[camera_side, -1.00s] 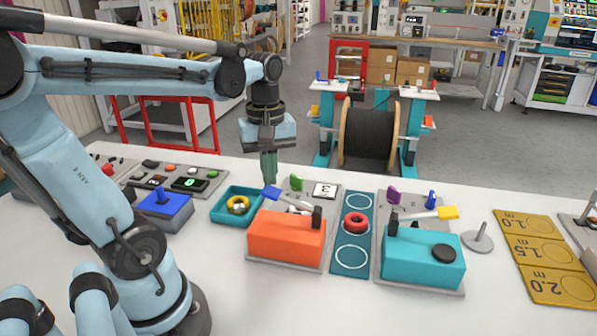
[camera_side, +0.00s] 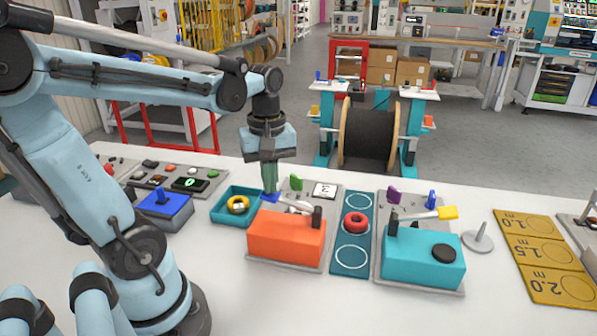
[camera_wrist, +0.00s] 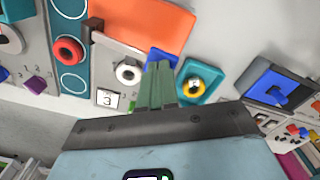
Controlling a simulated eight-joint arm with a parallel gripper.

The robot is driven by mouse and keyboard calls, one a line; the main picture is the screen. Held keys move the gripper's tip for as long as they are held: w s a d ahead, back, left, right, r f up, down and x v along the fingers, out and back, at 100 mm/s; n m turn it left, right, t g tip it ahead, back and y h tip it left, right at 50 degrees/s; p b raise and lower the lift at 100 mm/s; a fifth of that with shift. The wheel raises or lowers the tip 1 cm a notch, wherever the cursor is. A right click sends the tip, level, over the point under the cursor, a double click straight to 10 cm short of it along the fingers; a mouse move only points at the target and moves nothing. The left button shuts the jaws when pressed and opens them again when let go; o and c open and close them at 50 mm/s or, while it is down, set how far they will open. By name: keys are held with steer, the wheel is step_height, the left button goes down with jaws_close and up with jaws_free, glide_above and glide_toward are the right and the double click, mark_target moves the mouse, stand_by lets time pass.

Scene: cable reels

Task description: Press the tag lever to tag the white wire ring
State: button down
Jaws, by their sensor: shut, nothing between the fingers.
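The orange machine (camera_side: 286,240) has a lever with a blue handle (camera_side: 274,198) and a pale arm running to a black pivot (camera_side: 318,214). My gripper (camera_side: 270,190) is shut and empty, pointing down with its green fingertips at the blue handle, seemingly touching it. In the wrist view, the fingers (camera_wrist: 158,68) overlap the blue handle (camera_wrist: 161,60) and hide part of it. In the side view, the lever and machine mostly hide the ring.
A teal tray (camera_side: 220,214) with a yellow ring (camera_side: 238,204) is just left of the lever. A red ring (camera_side: 355,223) lies on a teal strip (camera_side: 351,245). A teal machine (camera_side: 422,260) with a yellow-handled lever (camera_side: 447,212) stands further right.

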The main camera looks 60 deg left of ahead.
mark_target(271, 197)
steer(key=shift+f, duration=2.4)
steer(key=shift+r, duration=0.1)
step_height(271, 197, up, 12)
